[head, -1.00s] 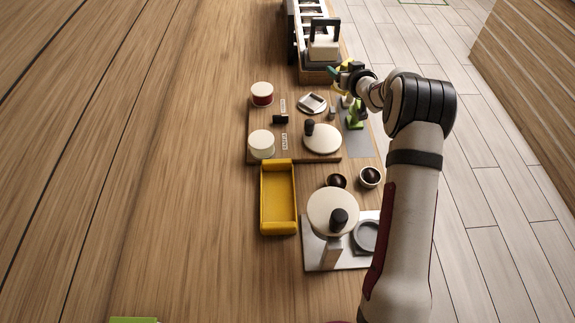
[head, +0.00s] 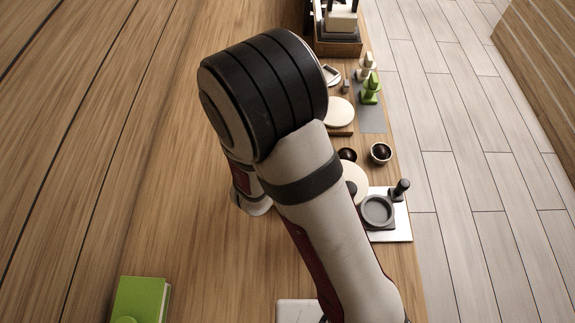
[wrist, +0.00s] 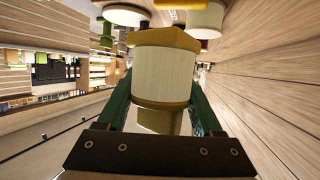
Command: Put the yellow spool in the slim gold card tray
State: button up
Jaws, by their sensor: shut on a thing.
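My gripper (wrist: 162,104) is shut on the yellow spool (wrist: 165,76) in the wrist view, with one green finger on each side of it. The spool has a pale cream body and yellow-gold end rims. In the head view my arm hides both my gripper and the spool. I cannot make out a slim gold card tray in the current views; my arm covers the part of the table where a yellow tray stood in the earlier head view.
A green box (head: 140,299) lies at bottom left.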

notch_tip(320, 180, down, 10)
jog(key=shift+s+d+r, duration=0.1)
jog(key=shift+s+r, duration=0.05)
jog(key=o, duration=1.4)
jog(key=shift+o, duration=0.2)
